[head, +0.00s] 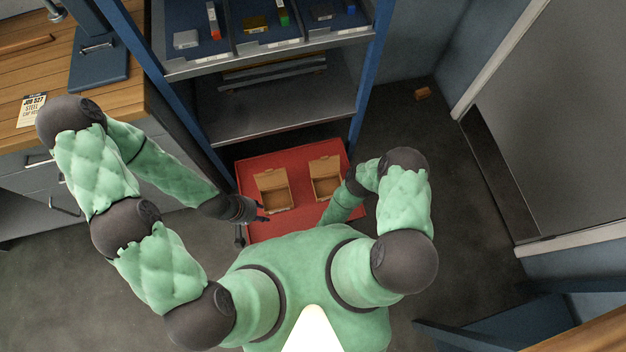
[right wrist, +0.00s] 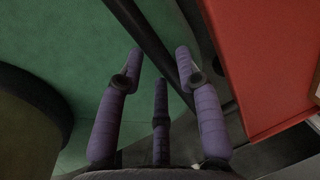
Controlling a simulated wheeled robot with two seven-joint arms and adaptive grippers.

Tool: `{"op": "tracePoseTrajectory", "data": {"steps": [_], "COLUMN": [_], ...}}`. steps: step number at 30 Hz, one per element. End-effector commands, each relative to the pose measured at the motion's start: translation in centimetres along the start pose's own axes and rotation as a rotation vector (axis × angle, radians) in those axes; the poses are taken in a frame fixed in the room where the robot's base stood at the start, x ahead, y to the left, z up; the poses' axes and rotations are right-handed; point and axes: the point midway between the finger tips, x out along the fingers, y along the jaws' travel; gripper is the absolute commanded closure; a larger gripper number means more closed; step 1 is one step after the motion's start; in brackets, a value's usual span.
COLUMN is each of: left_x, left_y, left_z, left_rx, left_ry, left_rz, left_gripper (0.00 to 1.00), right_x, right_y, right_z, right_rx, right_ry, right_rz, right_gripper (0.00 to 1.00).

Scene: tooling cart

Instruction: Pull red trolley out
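The red trolley (head: 292,158) stands low under the shelf rack in the head view, with two open cardboard boxes, a left one (head: 272,190) and a right one (head: 325,178), on its top. Its near edge is hidden behind my body. My left gripper (head: 264,213) is over the trolley's left side, its dark fingers apart, beside the left box. My right gripper is hidden in the head view. In the right wrist view my right gripper (right wrist: 161,58) is open, and a dark bar (right wrist: 150,40) runs between and beyond its fingers. The red trolley panel (right wrist: 265,60) is to its right.
The blue-framed shelf rack (head: 290,118) rises behind the trolley. A wooden workbench (head: 45,70) with drawers is on the left. A grey door (head: 560,120) is on the right. A small brown block (head: 423,93) lies on the floor. Floor at lower left is clear.

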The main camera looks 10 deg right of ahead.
Motion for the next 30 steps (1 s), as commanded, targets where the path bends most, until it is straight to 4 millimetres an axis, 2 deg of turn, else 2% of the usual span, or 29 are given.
{"op": "tracePoseTrajectory", "data": {"steps": [14, 30], "left_x": [0.0, 0.0], "left_y": [0.0, 0.0], "left_z": [0.0, 0.0], "left_rx": [0.0, 0.0], "left_ry": [0.0, 0.0], "left_rz": [0.0, 0.0], "left_gripper": [0.6, 0.6], "right_x": [-0.6, -6.6], "right_y": [-0.1, -0.1], "right_z": [0.0, 0.0], "right_rx": [-0.001, -0.002], "right_ry": [0.0, 0.0], "right_rz": [-0.001, -0.001], "right_gripper": [0.49, 0.49]}}
